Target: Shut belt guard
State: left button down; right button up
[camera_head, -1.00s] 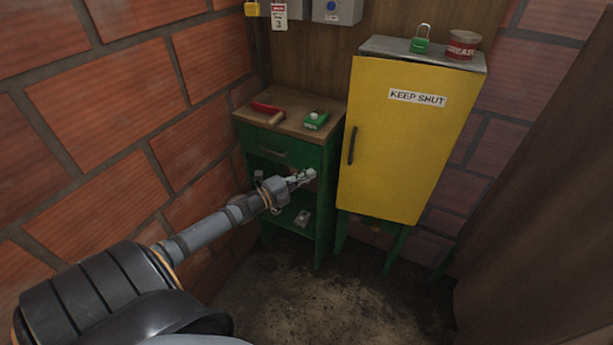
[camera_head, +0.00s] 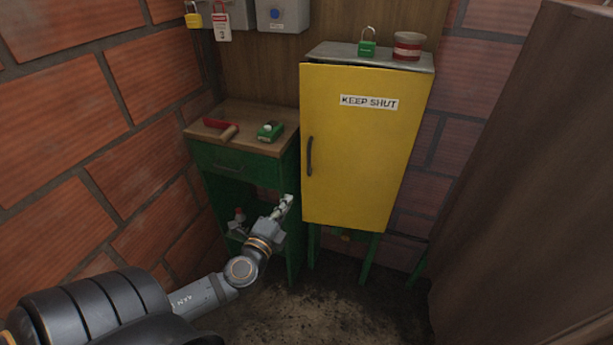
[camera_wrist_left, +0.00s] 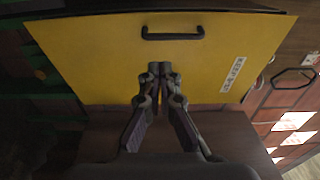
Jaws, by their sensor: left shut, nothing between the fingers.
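The belt guard is a yellow door (camera_head: 358,160) marked KEEP SHUT, with a black handle (camera_head: 309,156) near its left edge. A narrow dark gap shows along its top edge, under the grey cabinet top, so it looks slightly ajar. My left gripper (camera_head: 287,201) is left of the door's lower left edge, below the handle, in front of the green stand. In the left wrist view, its fingers (camera_wrist_left: 160,70) are shut and empty, pointing at the yellow door (camera_wrist_left: 110,60) below the handle (camera_wrist_left: 172,36). I cannot tell whether they touch it. My right gripper is not in view.
A green stand (camera_head: 235,160) with a wooden top holds a red-headed tool (camera_head: 220,128) and a green object (camera_head: 270,131). A green padlock (camera_head: 367,46) and red tin (camera_head: 408,46) sit on the cabinet. Brick wall is at left, a brown panel (camera_head: 510,170) at right.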

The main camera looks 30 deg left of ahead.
pick_arm(q)
jog(key=p, duration=0.2)
send_near(305, 162)
jog(key=shift+w+d+r, duration=0.2)
jog(key=shift+w+d, duration=0.3)
jog(key=shift+w, duration=0.05)
jog(key=shift+w+d+r, duration=0.15)
jog(key=shift+w+d, duration=0.4)
jog(key=shift+w, duration=0.05)
jog(key=shift+w+a+f, duration=0.1)
jog(key=shift+w+f, duration=0.05)
jog(key=shift+w, duration=0.4)
jog(key=w+a, duration=0.2)
jog(key=w, duration=0.1)
jog(key=w+a, duration=0.1)
jog(key=shift+w+b, duration=0.25)
jog(key=shift+b, duration=0.1)
jog(key=shift+w+a, duration=0.1)
jog(key=shift+w, duration=0.05)
jog(key=shift+r, duration=0.35)
